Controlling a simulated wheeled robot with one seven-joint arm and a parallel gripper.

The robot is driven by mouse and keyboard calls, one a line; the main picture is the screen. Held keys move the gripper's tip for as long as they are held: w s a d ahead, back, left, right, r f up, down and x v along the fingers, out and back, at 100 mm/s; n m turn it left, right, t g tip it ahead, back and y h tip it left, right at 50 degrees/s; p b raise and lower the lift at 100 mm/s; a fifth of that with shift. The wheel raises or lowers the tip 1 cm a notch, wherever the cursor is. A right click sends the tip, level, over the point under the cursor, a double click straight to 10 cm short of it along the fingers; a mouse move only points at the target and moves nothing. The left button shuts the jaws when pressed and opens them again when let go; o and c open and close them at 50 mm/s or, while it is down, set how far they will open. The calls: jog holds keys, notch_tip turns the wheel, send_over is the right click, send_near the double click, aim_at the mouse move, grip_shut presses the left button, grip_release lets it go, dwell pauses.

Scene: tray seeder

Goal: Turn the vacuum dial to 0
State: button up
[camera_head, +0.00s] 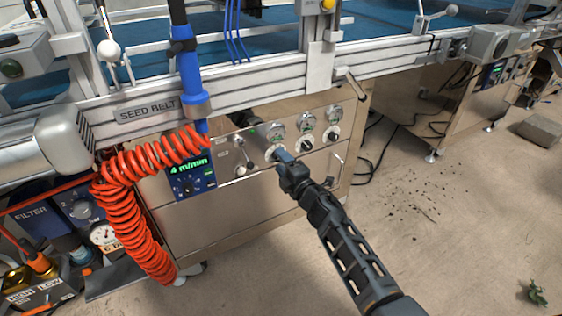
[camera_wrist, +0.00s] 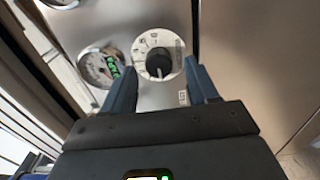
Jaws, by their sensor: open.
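In the wrist view a round white-faced dial with a black knob (camera_wrist: 158,62) sits on a metal panel, showing between the two blue-tipped fingers of my gripper (camera_wrist: 160,68). The fingers are apart, one on each side of the dial, with nothing held. I cannot tell whether they touch the knob; the scale is too small to read surely. In the head view my gripper (camera_head: 281,156) is at the leftmost dial of the lower row on the machine's front panel and partly hides it. The labels are unreadable, so I cannot tell which dial is the vacuum one.
A coiled orange hose (camera_head: 125,205) hangs left.

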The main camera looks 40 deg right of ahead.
jog(key=p+v, duration=0.1)
jog(key=v, duration=0.5)
jog(key=shift+s, duration=0.35)
jog(key=shift+a, duration=0.1)
jog(key=s+a+m+y, duration=0.2)
jog(key=s+a+m, duration=0.3)
jog(key=s+a, duration=0.95)
jog(key=s+a+r+m+g+y, duration=0.1)
jog(key=s+a+r+m, duration=0.25)
jog(key=s, duration=0.55)
jog(key=s+a+r+m+g+y, duration=0.1)
jog(key=s+a+r+m, duration=0.25)
jog(key=s, duration=0.55)
jog(key=s+a+r+m+y, duration=0.1)
jog(key=s+r+m, duration=0.2)
jog(key=s+r, duration=0.35)
notch_tip(320, 180, up, 26)
jog(key=p, duration=2.5)
jog(key=shift+a+g, duration=0.2)
jog(key=shift+g, duration=0.1)
